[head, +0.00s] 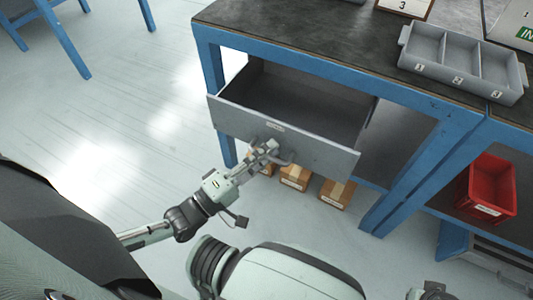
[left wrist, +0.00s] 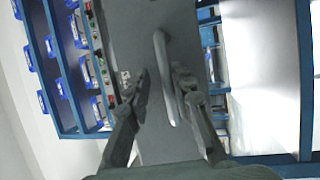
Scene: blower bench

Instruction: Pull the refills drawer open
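The grey drawer (head: 228,115) stands pulled out from under the blue-framed bench, and its inside looks empty. A small label, too small to read, sits on its front. The bar handle (head: 287,160) is on that front; it also shows in the left wrist view (left wrist: 163,60). My left gripper (head: 266,150) is at the handle. In the left wrist view its two fingers (left wrist: 160,80) are apart with the handle between them, nearer the right finger; a gap shows at the left finger.
The dark bench top (head: 300,30) carries a grey three-part tray (head: 460,65). Cardboard boxes (head: 337,193) stand beneath the drawer. A red bin (head: 487,187) sits on a lower shelf at right. The floor (head: 120,90) left of the bench is clear.

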